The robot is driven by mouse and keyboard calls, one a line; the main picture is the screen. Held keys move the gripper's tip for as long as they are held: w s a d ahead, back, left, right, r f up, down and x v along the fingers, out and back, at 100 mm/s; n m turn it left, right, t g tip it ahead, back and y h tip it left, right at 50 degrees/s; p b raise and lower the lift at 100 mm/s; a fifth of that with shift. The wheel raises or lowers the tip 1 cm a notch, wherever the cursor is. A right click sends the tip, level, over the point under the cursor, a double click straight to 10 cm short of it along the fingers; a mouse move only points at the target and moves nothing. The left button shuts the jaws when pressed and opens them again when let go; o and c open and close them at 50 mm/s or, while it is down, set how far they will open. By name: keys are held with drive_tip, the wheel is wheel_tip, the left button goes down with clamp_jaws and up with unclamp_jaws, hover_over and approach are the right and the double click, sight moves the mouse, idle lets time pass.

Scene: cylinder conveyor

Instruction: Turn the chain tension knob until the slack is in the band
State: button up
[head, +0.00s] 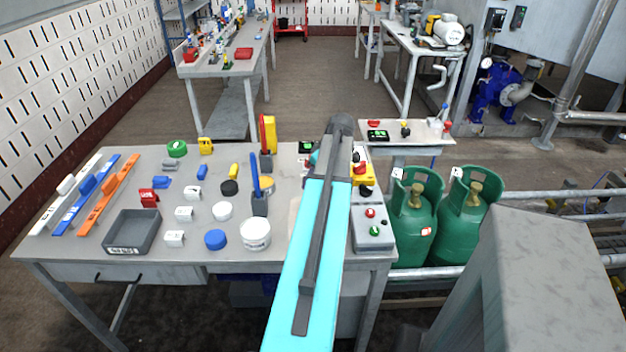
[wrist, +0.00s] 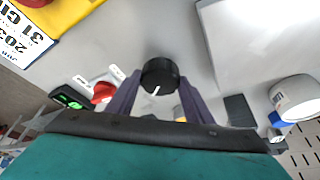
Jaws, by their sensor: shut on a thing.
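The black round knob (wrist: 160,70) shows in the wrist view with a white pointer line on its face, aimed down and slightly left. My gripper (wrist: 159,82) has its two purple fingers on either side of the knob and is shut on it. In the head view my arm hides the gripper and the knob. A small display with green digits (wrist: 72,97) is at the lower left of the wrist view, and its figures are too small to read. A green-lit display (head: 306,147) also stands beside my arm in the head view. I cannot see the chain or a slack band.
A yellow box with a red button (head: 362,174) and a grey box with red and green buttons (head: 372,230) stand right of my arm. A grey tray (head: 133,233) and several blocks and lids lie on the table's left. Green gas cylinders (head: 415,225) stand beyond its right edge.

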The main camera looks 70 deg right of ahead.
drive_tip(key=shift+s, duration=0.25)
drive_tip(key=o, duration=1)
drive_tip(key=shift+o, duration=0.2)
drive_tip(key=shift+w, duration=0.1)
drive_tip(key=shift+r, duration=0.25)
drive_tip(key=b+v, duration=0.2)
drive_tip(key=v, duration=1.1)
drive_tip(key=shift+r, duration=0.15)
